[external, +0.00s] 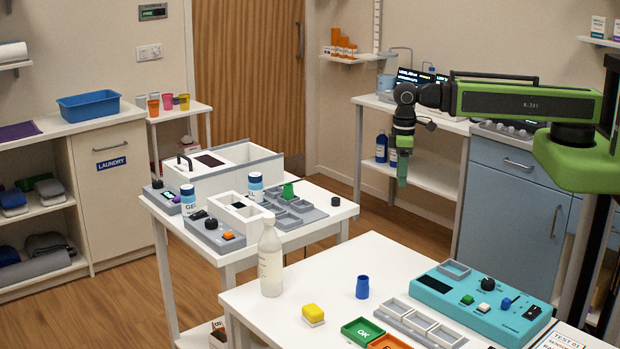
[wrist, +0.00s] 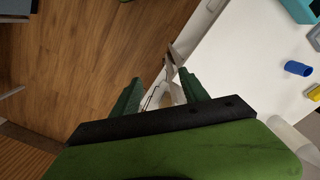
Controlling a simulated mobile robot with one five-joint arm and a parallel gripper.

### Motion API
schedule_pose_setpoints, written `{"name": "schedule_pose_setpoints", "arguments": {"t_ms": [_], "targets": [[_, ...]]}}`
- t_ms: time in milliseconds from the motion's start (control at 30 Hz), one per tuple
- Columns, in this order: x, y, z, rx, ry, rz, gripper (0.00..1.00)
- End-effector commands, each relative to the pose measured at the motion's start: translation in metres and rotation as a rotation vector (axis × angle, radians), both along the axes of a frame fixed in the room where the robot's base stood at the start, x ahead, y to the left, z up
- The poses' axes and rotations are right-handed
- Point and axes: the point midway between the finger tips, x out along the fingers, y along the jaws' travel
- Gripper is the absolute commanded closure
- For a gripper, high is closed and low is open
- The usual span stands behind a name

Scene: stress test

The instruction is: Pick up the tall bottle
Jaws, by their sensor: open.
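The tall bottle (external: 270,262), whitish and translucent with a narrow capped neck, stands upright at the left corner of the front white table (external: 340,262). My gripper (external: 402,180) hangs pointing down, well to the right of the bottle and higher up. In the wrist view my gripper (wrist: 156,84) has its two green fingers spread, with nothing between them. A pale translucent shape (wrist: 288,140) at the lower right of the wrist view looks like the bottle, partly hidden behind my gripper's body.
A blue cup (external: 362,287) and a yellow-topped block (external: 313,314) stand right of the bottle. Green and orange trays and a teal control panel (external: 482,300) fill the table's right side. A second white table (external: 330,222) with boxes and small bottles stands behind left.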

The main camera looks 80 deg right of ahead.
Motion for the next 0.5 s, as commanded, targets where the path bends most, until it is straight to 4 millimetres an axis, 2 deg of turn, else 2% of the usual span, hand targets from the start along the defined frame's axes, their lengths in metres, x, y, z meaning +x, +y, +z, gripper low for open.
{"name": "schedule_pose_setpoints", "arguments": {"t_ms": [300,367,467,500], "targets": [[0.004,0.0,0.0,-0.001,-0.016,-0.047,0.48],[0.025,-0.003,0.0,-0.011,-0.053,-0.107,0.48],[0.074,-0.008,0.003,-0.028,-0.114,-0.19,0.48],[0.097,-0.004,0.009,-0.033,-0.14,-0.215,0.48]]}}
